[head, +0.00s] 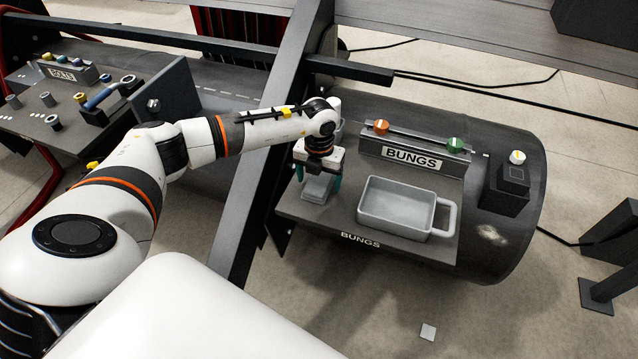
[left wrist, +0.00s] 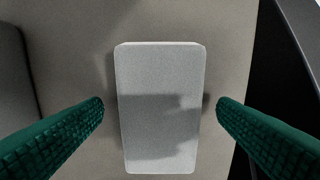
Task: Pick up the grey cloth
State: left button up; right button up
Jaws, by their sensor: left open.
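The grey cloth (head: 318,189) is a folded, light grey rectangular pad, lying at the left end of the dark BUNGS shelf (head: 345,233). In the left wrist view the cloth (left wrist: 158,85) lies lengthwise between the two green fingers, with a visible gap on each side. My left gripper (head: 319,178) points down right over the cloth, open, and nothing is held. In the head view the gripper partly hides the cloth. My right gripper is not in view.
A grey tray with a side handle (head: 397,228) stands just right of the cloth. Behind it is a BUNGS rack (head: 410,162) with an orange and a green bung. A slanted grey beam (head: 262,150) runs close left.

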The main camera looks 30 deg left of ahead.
aim_at(319, 181)
pick_arm(q)
jog(key=c, duration=1.1)
jog(key=shift+o, duration=0.2)
jog(key=shift+r, duration=0.15)
notch_tip(319, 181, up, 10)
